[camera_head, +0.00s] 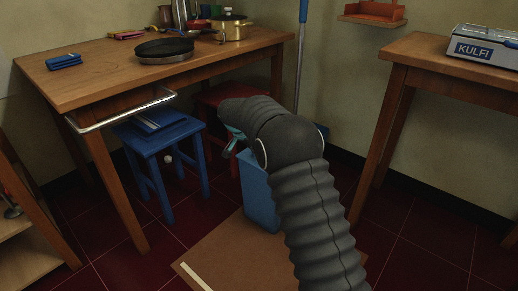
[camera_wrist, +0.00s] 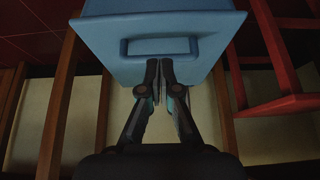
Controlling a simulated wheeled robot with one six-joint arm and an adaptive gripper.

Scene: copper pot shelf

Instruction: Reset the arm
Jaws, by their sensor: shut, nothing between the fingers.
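My gripper (camera_wrist: 160,68) is shut and empty in the wrist view, its two dark fingers meeting in the middle of the picture. Its fingertips overlap the lower edge of a blue bin (camera_wrist: 110,35) with a rectangular handle; I cannot tell whether they touch it. In the head view my arm reaches up from the bottom right and bends to the left at its top. A teal part of my gripper (camera_head: 232,140) shows there beside the blue bin (camera_head: 260,200); the fingertips are not clear. The arm hides part of the bin.
A wooden table (camera_head: 95,80) at the left holds a black pan (camera_head: 164,50) and a brass pot (camera_head: 230,31). A blue stool (camera_head: 160,140) and a red stool (camera_head: 225,93) stand by it. Another table (camera_head: 430,55) with a kulfi box (camera_head: 490,47) is right.

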